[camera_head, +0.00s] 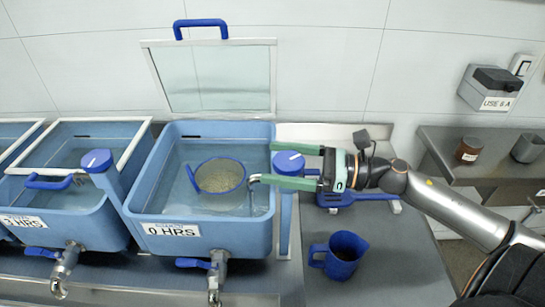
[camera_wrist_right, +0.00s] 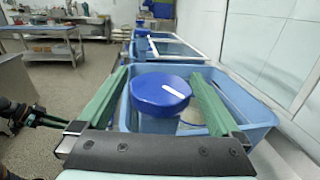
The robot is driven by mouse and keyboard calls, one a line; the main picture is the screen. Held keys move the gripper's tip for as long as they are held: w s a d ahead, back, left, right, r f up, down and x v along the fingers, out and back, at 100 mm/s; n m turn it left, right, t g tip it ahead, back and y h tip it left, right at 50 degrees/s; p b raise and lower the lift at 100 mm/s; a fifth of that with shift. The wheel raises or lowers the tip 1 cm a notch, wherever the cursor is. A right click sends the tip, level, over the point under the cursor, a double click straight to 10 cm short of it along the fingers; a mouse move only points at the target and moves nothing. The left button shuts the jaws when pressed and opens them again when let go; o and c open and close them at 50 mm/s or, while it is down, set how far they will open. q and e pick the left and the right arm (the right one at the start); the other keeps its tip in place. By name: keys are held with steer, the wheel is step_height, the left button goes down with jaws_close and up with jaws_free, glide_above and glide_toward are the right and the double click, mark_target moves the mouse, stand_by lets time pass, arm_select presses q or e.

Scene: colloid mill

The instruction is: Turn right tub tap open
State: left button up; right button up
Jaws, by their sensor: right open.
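The right tub (camera_head: 205,215) is blue, labelled "0 HRS", and holds water and a round mesh basket with a blue rim (camera_head: 220,175). Its tap has a round blue knob with a white line (camera_head: 288,163) on a blue post at the tub's right edge. The knob also shows in the right wrist view (camera_wrist_right: 161,92). My right gripper (camera_head: 268,164) is open, with one green finger on each side of the knob. In the wrist view (camera_wrist_right: 160,76), gaps show between knob and fingers.
A blue jug (camera_head: 340,256) stands on the steel counter right of the tub. A blue-based device (camera_head: 345,198) is behind it, under my gripper. The tub's glass lid (camera_head: 215,78) stands raised. A "3 HRS" tub (camera_head: 62,222) is at left. A shelf (camera_head: 480,165) holds two cups.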

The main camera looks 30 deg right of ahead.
arm_select(q)
steer(key=shift+r, duration=0.2)
arm_select(e)
steer(key=shift+x, duration=0.8)
